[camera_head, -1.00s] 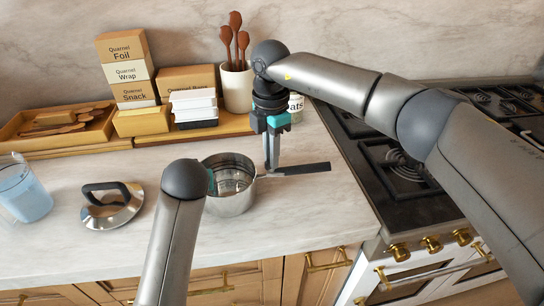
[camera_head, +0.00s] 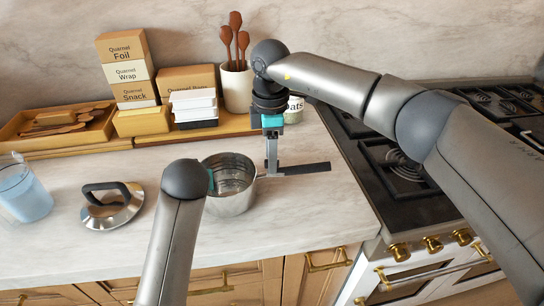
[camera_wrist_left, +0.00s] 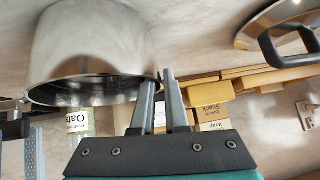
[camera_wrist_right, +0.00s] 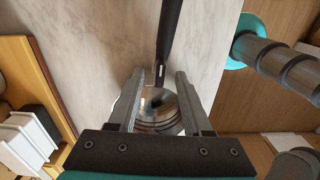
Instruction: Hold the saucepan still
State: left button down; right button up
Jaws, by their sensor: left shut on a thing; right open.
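The steel saucepan (camera_head: 238,200) stands upright on the counter, its dark handle (camera_head: 308,168) pointing right. It fills the upper left of the left wrist view (camera_wrist_left: 85,45). My left gripper (camera_wrist_left: 165,75) is shut on the saucepan's rim; in the head view my left arm mostly hides it. My right gripper (camera_head: 272,170) is open and points down at the handle near the pan. In the right wrist view the handle (camera_wrist_right: 168,40) runs between the fingertips (camera_wrist_right: 161,75), with a gap visible; I cannot tell whether either finger touches it.
A lid (camera_head: 110,206) and a blue-filled pitcher (camera_head: 25,190) stand at the left. Boxes (camera_head: 135,88), a wooden tray (camera_head: 60,140), a utensil crock (camera_head: 237,88) and an oats jar (camera_head: 294,110) line the back. The stove (camera_head: 400,180) is at the right. The front counter is clear.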

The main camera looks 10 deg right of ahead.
pick_arm(q)
jog(key=shift+s+f, duration=0.2)
jog(key=shift+f, duration=0.25)
pick_arm(e)
notch_tip(320, 180, up, 12)
pick_arm(q)
jog(key=c, duration=0.8)
grip_release()
jog(key=shift+w+r, duration=0.15)
jog(key=shift+r, duration=0.1)
jog(key=shift+c, duration=0.2)
notch_tip(320, 180, up, 10)
jog(key=shift+r, duration=0.1)
jog(key=shift+r, duration=2.95)
